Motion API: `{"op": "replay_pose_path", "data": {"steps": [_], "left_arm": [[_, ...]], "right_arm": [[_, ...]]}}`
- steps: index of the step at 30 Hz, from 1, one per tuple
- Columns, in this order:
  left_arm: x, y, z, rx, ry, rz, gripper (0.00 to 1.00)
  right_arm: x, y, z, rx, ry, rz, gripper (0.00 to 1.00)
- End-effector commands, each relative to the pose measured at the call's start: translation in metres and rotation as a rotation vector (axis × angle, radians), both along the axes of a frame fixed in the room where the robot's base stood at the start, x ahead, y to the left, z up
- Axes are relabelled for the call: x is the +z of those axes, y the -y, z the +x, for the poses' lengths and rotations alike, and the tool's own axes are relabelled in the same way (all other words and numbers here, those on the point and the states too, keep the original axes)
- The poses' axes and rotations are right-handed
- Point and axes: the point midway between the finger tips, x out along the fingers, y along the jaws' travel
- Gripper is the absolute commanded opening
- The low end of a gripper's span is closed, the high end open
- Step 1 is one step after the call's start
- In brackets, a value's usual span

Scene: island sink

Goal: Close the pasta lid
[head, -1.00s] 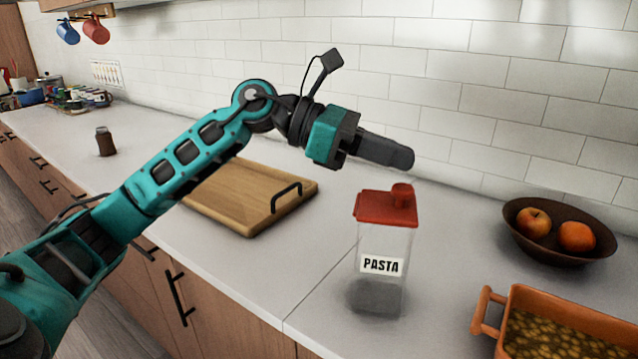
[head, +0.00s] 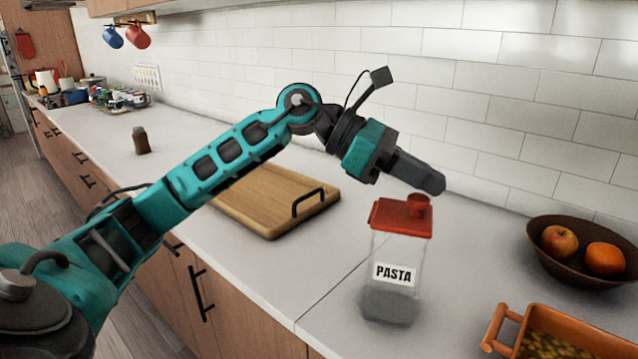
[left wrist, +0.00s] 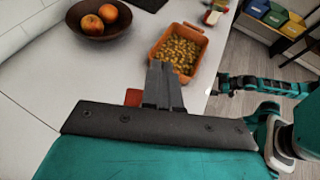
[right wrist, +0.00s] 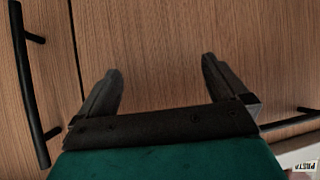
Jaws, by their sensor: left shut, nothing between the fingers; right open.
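The pasta jar (head: 393,285) is clear, with a "PASTA" label, and stands upright on the counter. Its red lid (head: 400,217) lies across the top, with a round red raised part (head: 418,205) at the back right; I cannot tell whether it is fully closed. My left gripper (head: 438,184) is shut and empty, just above and behind the lid, apparently not touching it. In the left wrist view its fingers (left wrist: 163,75) are together and a red piece of the lid (left wrist: 133,97) shows beside them, partly hidden. My right gripper (right wrist: 160,72) is open and empty before wooden cabinet fronts.
A brown fruit bowl (head: 575,268) and an orange casserole dish (head: 560,318) stand right of the jar. A wooden board (head: 262,205) with a black handle lies to the left. A tiled wall (head: 520,110) backs the counter. Cabinet handles (right wrist: 28,85) stick out near my right gripper.

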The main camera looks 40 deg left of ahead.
Motion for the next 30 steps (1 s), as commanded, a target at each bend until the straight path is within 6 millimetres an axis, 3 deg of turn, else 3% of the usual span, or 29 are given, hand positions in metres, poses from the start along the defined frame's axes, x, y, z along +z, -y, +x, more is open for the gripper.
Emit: {"op": "replay_pose_path", "data": {"steps": [23,30], "left_arm": [[0.017,0.000,0.000,0.000,0.000,-0.001,0.00],[0.025,-0.024,-0.009,0.006,0.001,0.001,0.00]], "right_arm": [[0.011,0.000,0.000,0.001,0.001,-0.001,1.00],[0.004,0.000,0.000,0.001,0.001,-0.001,1.00]]}}
